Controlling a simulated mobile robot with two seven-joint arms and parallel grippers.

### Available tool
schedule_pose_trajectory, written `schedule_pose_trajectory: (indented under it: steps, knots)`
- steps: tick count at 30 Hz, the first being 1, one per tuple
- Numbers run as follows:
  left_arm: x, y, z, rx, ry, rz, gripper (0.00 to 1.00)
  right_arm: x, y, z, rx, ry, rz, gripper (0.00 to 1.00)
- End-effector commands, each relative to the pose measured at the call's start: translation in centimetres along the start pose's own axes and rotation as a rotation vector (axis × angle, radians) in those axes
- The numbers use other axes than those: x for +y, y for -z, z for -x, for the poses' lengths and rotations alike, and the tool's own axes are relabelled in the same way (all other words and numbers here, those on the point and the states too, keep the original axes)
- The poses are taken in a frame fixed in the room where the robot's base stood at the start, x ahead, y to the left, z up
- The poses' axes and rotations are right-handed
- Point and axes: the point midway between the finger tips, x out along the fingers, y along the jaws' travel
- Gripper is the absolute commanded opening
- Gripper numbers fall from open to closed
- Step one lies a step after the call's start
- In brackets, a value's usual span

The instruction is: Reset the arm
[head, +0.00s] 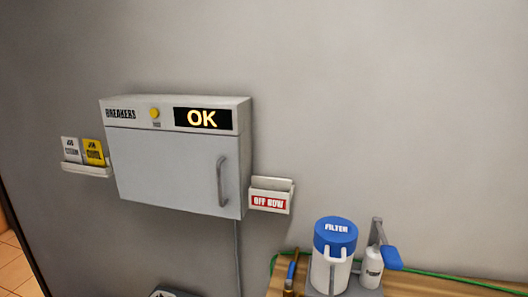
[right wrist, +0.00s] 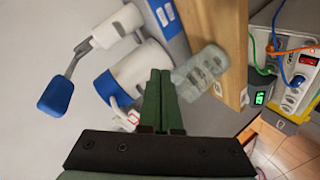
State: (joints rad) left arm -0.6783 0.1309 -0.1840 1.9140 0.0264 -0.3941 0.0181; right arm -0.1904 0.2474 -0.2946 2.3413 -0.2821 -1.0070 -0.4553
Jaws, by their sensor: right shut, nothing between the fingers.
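My right gripper (right wrist: 160,76) shows in the right wrist view, its two green fingers pressed together with nothing between them. Its tips point towards a white cylinder with a blue lid (right wrist: 122,80) and a clear ribbed cup (right wrist: 200,72); I cannot tell if they touch either. In the head view neither of my grippers shows. There a white filter canister (head: 332,270) with a blue lid stands at the lower right. A small white dispenser (head: 371,274) with a blue paddle stands next to it.
A grey breaker box (head: 170,170) with an OK display and closed door hangs on the wall, card holders (head: 86,170) and an OFF NOW tray (head: 271,196) beside it. The right wrist view shows a wooden edge (right wrist: 222,40) and a power strip (right wrist: 297,75) with cables.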

Motion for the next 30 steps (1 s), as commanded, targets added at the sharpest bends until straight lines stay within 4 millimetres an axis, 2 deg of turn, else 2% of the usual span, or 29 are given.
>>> schedule_pose_trajectory:
  steps: [1,3,6,12,17,19,30]
  knots:
    - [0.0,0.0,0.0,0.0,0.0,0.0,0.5,-2.3,-2.5,1.0,-0.089,0.08,-0.108,0.0]
    - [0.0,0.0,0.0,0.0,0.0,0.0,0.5,-4.9,-5.3,2.4,-0.201,0.169,-0.237,0.0]
    - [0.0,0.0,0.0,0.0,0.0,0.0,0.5,-7.9,-8.3,4.7,-0.341,0.264,-0.38,0.0]
    - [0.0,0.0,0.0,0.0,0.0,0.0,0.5,-12.5,-12.3,9.4,-0.578,0.396,-0.588,0.0]
    - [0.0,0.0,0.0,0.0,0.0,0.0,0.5,-15.3,-14.4,13.6,-0.759,0.476,-0.721,0.0]
    - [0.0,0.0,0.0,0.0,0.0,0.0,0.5,-15.8,-14.4,12.1,-0.712,0.463,-0.719,0.0]
    - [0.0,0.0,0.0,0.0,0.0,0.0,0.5,-19.5,-14.8,7.3,-0.516,0.421,-0.758,0.0]
